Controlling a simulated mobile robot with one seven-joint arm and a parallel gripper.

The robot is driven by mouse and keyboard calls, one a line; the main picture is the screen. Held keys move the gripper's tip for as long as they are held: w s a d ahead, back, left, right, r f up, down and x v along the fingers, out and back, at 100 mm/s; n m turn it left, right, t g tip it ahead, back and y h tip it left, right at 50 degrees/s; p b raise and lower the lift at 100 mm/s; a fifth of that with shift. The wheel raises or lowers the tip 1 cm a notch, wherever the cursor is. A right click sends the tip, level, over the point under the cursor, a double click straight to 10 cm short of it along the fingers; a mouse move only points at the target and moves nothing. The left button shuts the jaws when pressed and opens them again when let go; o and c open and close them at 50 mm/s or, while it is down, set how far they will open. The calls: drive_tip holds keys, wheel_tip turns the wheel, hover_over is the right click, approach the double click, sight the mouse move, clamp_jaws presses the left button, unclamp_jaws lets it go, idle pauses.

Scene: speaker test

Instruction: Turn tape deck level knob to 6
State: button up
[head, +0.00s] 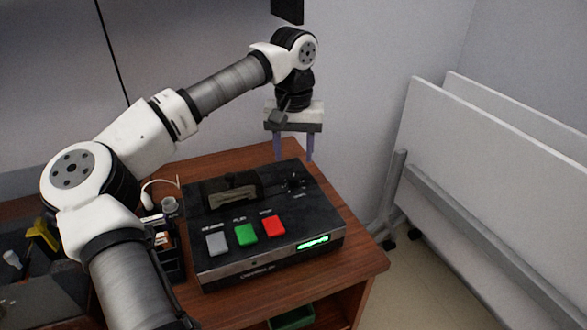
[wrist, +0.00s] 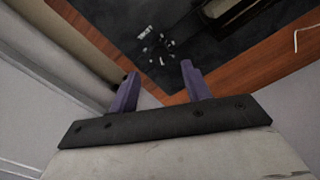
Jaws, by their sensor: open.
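The black tape deck (head: 225,265) sits on the wooden table. Its level knob (head: 294,182) is at the back right of its top; its markings and setting are too small to read. In the wrist view the knob (wrist: 157,48) shows as a dark shape with white marks around it, beyond my fingertips. My gripper (head: 295,158) points down behind the deck's back right corner, apart from the knob. In the wrist view its purple fingers (wrist: 158,72) are spread with nothing between them.
The wooden table (head: 365,265) is clear along its right edge. Grey, green and red buttons (head: 245,234) and a lit green display (head: 313,243) are on the deck. A small grey-topped object (head: 169,205) and cable stand to its left. White panels (head: 490,170) lean at right.

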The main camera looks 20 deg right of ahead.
sight(293, 177)
wheel_tip(293, 177, up, 7)
drive_tip(key=shift+r, duration=0.2)
idle(0.5)
